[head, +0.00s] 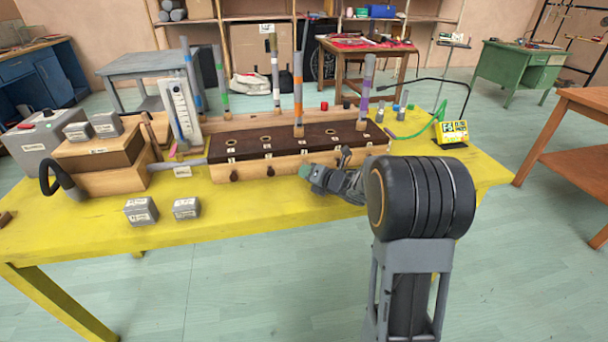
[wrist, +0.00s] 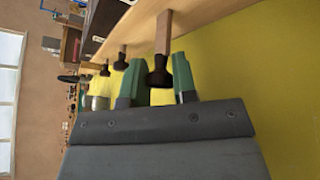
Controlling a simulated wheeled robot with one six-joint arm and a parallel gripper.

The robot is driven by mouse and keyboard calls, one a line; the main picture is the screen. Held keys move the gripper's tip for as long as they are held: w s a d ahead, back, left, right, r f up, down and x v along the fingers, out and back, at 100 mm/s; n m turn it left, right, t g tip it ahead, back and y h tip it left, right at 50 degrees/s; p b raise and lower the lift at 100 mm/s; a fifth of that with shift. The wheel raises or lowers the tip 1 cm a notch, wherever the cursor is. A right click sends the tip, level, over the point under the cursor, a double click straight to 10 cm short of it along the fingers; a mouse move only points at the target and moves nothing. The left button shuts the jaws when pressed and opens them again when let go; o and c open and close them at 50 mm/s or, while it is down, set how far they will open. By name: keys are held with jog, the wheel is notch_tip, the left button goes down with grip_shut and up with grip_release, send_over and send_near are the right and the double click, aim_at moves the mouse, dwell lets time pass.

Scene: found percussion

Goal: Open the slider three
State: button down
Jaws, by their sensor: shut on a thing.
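A long wooden box (head: 290,160) with a dark top stands on the yellow table. Dark knobs (head: 234,175) stick out along its front. My gripper (head: 322,168) is at the front of the box, right of the two knobs visible in the head view. In the wrist view its green fingers (wrist: 154,88) are on either side of a dark knob (wrist: 160,72), shut on it. A length of wooden slider (wrist: 163,33) shows between this knob and the box. Two other knobs (wrist: 121,58) are farther along the front. The label of the held slider is not readable.
Several coloured tubes, including an orange-banded one (head: 298,90), stand upright at the box. Grey blocks (head: 141,211) lie on the yellow table (head: 240,225) at the front left. A yellow display (head: 453,132) stands at the right. The table in front of the box is mostly clear.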

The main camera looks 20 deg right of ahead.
jog(key=c, duration=1.2)
grip_release()
jog(key=p+v, duration=0.1)
jog(key=v, duration=1.2)
jog(key=shift+s+d+p, duration=0.25)
jog(key=shift+s+p, duration=0.1)
jog(key=shift+r, duration=0.15)
